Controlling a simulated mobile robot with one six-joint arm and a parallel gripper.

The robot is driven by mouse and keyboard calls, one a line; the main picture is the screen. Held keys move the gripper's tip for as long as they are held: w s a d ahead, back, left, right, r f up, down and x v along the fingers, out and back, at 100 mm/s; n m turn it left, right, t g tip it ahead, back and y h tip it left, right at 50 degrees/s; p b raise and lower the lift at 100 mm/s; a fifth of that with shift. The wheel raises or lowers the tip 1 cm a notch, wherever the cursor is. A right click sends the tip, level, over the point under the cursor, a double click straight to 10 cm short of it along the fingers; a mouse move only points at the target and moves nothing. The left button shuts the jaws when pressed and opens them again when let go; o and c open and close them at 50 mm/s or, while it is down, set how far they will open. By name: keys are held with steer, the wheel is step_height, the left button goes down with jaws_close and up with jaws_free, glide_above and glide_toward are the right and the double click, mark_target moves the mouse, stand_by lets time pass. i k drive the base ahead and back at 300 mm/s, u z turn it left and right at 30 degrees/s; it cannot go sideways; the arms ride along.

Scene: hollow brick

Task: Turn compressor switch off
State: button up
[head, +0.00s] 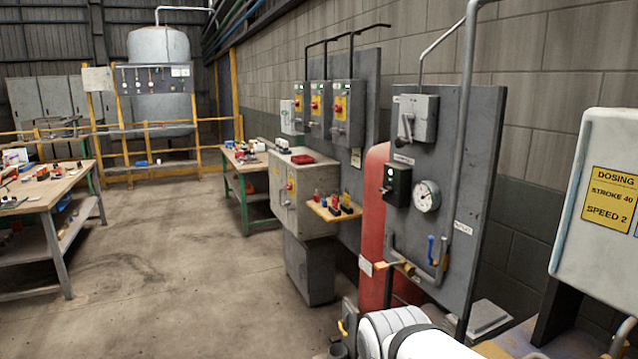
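A grey panel (458,121) on the right wall carries a grey switch box (417,118) with a rotary handle on its front. The handle looks roughly upright, with a slight tilt. A small label (403,159) sits below it, too small to read. Below that is a black box (397,186) with a lit green light. I cannot tell from the labels which of these is the compressor switch. My white arm shows at the bottom centre-right, below and in front of the panel. My gripper is not in view.
A round gauge (427,196), a blue-handled valve (431,248) and pipes are on the panel. A red cylinder (374,225) stands beside it. A dosing unit (606,200) is close at right. Other switch boxes (347,113) are farther left. The floor (190,260) at centre-left is clear.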

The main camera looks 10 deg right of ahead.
mark_target(387, 190)
steer(key=z, duration=0.05)
steer(key=i, duration=1.05)
steer(key=z, duration=0.55)
steer(key=k, duration=0.9)
steer(key=z, duration=0.2)
steer(key=i, duration=0.95)
steer(key=u, duration=0.1)
